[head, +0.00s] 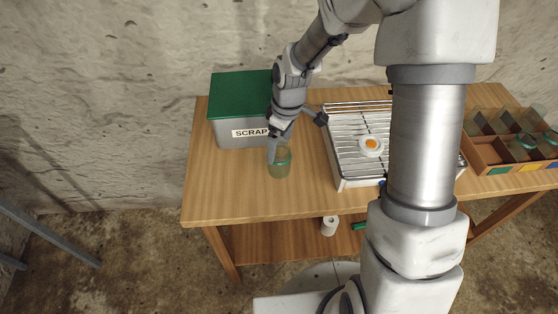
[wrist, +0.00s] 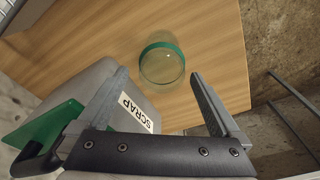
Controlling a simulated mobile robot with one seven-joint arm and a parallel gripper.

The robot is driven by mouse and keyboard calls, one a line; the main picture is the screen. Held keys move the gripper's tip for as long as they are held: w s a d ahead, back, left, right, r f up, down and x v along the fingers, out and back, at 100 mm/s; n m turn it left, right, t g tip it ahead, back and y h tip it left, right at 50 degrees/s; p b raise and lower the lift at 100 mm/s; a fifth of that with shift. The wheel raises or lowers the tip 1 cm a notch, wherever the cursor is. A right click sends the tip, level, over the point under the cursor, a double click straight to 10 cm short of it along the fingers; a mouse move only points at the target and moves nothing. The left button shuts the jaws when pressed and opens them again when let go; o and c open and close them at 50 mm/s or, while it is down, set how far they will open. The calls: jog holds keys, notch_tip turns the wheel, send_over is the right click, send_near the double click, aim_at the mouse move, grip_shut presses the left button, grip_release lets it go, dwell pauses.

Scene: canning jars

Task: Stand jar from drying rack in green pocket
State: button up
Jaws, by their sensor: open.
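A clear glass jar with a green band (head: 279,164) stands on the table in front of the scrap bin, off the drying rack; it also shows in the wrist view (wrist: 162,64). My gripper (wrist: 158,77) is open; in the wrist view the jar appears between and beyond its fingertips, and contact cannot be told. The wire drying rack (head: 346,158) holds a white round piece with an orange centre (head: 371,146); my arm hides its right part. A divided wooden crate (head: 484,187) is at the right. Its front-left pocket has a green label (head: 499,171) and looks empty.
The grey scrap bin with a green lid (head: 240,95) is at the table's back left. Green-banded jars (head: 526,141) stand in other crate pockets. The table's front left (head: 225,195) is clear. A white roll (head: 329,226) is on the lower shelf.

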jog(key=shift+a+f, duration=0.15)
jog(key=shift+f, duration=1.4)
jog(key=shift+a+f, duration=0.15)
jog(key=shift+f, duration=1.4)
jog(key=shift+c, duration=0.2)
jog(key=c, duration=1.5)
jog(key=shift+w+r, duration=0.15)
jog(key=shift+r, duration=2.15)
jog(key=s+d+r, duration=0.2)
jog(key=s, duration=0.1)
jog(key=s+d+r+p, duration=0.1)
jog(key=s+d+r, duration=0.1)
jog(key=s+d, duration=0.1)
jog(key=s+d+r, duration=0.2)
jog(key=s, duration=0.1)
jog(key=shift+d+r, duration=0.2)
jog(key=shift+d, duration=0.2)
